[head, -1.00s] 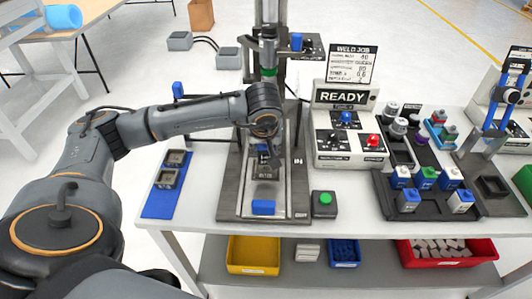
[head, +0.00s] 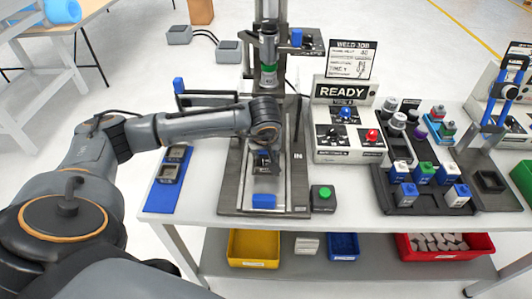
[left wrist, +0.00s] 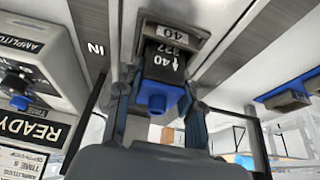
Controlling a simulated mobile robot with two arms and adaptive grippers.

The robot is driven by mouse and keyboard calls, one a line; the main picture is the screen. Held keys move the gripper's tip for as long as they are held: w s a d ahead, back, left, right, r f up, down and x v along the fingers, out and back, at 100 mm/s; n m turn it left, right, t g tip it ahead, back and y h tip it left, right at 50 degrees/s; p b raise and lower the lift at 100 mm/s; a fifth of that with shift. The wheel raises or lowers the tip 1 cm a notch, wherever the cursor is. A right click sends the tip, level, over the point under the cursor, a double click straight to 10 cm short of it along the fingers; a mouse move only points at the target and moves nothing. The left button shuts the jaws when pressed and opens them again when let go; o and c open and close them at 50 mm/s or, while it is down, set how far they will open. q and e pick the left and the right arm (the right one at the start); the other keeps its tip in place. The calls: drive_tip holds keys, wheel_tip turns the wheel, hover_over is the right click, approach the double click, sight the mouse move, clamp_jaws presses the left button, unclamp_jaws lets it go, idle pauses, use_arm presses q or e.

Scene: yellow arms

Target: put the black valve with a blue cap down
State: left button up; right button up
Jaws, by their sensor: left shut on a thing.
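The black valve with a blue cap (left wrist: 165,65) is between the fingers of my left gripper (left wrist: 158,88) in the left wrist view. White marks including "40" show on its black body, and the blue cap points toward the camera. Its far end is at a grey holder (left wrist: 178,37) marked "40"; I cannot tell whether it is seated. In the head view my left gripper (head: 264,160) is low inside the press station (head: 232,190), shut on the valve, which it mostly hides. My right gripper is not in view.
The press column (head: 268,75) rises right behind the gripper. A blue block (head: 264,201) sits at the station's front. A green button box (head: 323,198) and the "READY" controller (head: 335,155) stand to the right. A blue mat (head: 160,198) with two dark blocks lies left.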

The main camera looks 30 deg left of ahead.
use_arm(q)
drive_tip(key=o, duration=1.2)
drive_tip(key=shift+s+d+f, duration=0.1)
drive_tip(key=shift+s+f, duration=0.15)
drive_tip(key=shift+f, duration=0.15)
drive_tip(key=shift+w+f, duration=0.15)
drive_tip(key=shift+r, duration=0.2)
drive_tip(key=shift+r+p, duration=0.25)
drive_tip(key=shift+p, duration=0.15)
drive_tip(key=shift+r+p, duration=0.45)
drive_tip(key=shift+p, duration=0.05)
drive_tip(key=b+v, duration=0.2)
drive_tip(key=v, duration=0.9)
drive_tip(key=shift+r+b, duration=0.3)
drive_tip(key=shift+b, duration=0.05)
